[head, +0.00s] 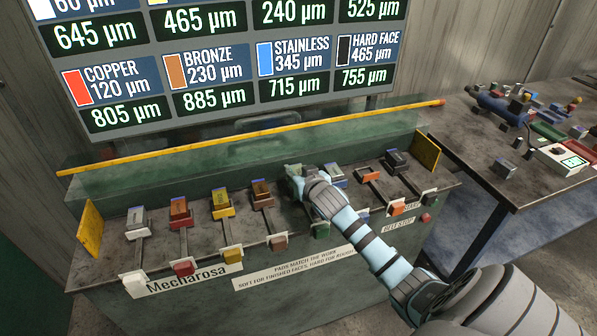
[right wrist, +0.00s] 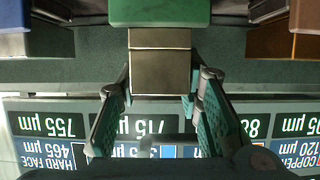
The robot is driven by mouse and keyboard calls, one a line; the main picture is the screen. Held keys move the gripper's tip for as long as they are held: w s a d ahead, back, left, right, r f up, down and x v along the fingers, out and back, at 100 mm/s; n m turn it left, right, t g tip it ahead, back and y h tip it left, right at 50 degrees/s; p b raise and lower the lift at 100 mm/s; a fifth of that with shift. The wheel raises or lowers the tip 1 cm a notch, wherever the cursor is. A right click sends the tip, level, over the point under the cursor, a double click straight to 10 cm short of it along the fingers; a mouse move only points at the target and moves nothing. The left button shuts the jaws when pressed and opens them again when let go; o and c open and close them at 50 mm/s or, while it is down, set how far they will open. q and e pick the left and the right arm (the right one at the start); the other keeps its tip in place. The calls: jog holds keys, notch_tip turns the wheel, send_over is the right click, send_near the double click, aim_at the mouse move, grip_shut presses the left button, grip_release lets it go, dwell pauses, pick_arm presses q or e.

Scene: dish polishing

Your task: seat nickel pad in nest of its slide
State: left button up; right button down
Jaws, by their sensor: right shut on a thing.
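My right gripper (head: 292,174) is over the middle of the row of slides on the green bench. In the right wrist view its two fingers (right wrist: 160,92) stand on either side of a grey metal block, shut on it. I take this block to be the nickel pad (right wrist: 160,72). A green block (right wrist: 160,12) shows directly above it in that view; I cannot tell whether they are joined. The green handle (head: 320,231) of a slide shows below my forearm. My arm hides that slide's nest in the head view. My left gripper is not in view.
Slides with white (head: 135,284), red (head: 183,268), yellow (head: 232,256) and brown (head: 278,242) handles lie to the left, blocks behind them. More slides lie right. A yellow-edged clear guard (head: 250,135) spans the bench's back. A cluttered side table (head: 490,190) stands at the right.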

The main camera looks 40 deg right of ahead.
jog(key=shift+r, duration=0.1)
dwell(0.3)
jog(key=shift+p, duration=0.3)
dwell(0.5)
jog(key=shift+p, duration=0.3)
jog(key=shift+f+b, duration=0.85)
jog(key=shift+f, duration=0.4)
jog(key=c, duration=1.1)
grip_release()
jog(key=shift+o, duration=0.2)
